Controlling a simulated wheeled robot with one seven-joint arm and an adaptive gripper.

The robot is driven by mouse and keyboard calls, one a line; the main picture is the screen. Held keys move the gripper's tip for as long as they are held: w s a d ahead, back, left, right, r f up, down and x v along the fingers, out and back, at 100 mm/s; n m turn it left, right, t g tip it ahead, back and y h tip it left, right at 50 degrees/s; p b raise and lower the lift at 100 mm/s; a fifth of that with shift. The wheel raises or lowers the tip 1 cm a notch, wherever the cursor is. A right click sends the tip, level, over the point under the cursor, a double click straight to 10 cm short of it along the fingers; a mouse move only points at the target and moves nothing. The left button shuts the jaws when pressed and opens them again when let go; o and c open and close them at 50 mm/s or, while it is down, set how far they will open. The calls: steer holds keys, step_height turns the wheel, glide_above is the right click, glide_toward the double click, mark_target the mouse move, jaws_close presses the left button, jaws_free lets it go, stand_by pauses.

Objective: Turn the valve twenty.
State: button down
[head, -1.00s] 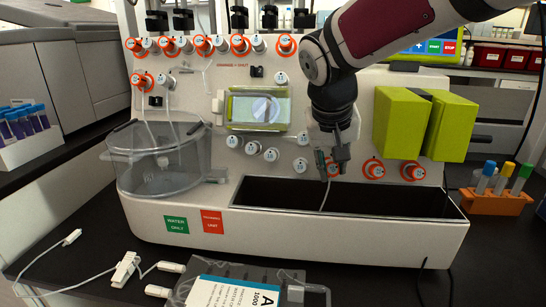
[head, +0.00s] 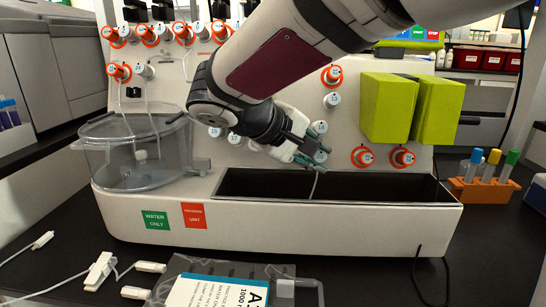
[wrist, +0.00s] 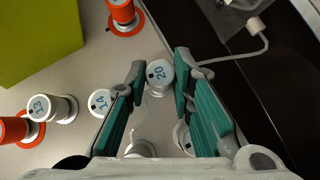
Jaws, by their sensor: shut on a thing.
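The valve twenty (wrist: 160,75) is a white round knob marked 20. In the wrist view it sits between the tips of my gripper (wrist: 157,80), whose teal-padded fingers close on its two sides. In the head view my gripper (head: 310,156) reaches in from the left at a slant, its fingertips at a white knob (head: 321,155) on the machine's front panel, just above the dark trough. The fingers and wrist partly hide that spot.
Orange-ringed knobs (head: 362,156) are to the right, below green boxes (head: 388,108). A thin tube (head: 314,185) hangs into the trough (head: 375,187). A clear tub (head: 140,150) stands left.

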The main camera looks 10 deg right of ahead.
steer(key=shift+f+n+h, duration=0.1)
steer(key=shift+n+h, duration=0.4)
steer(key=shift+t+b, duration=0.3)
steer(key=c, duration=1.4)
jaws_free()
steer(key=shift+s+a, duration=0.1)
steer(key=shift+a, duration=0.05)
steer(key=v, duration=1.1)
steer(key=shift+a, duration=0.35)
steer(key=shift+s+d, duration=0.1)
steer(key=shift+s, duration=0.1)
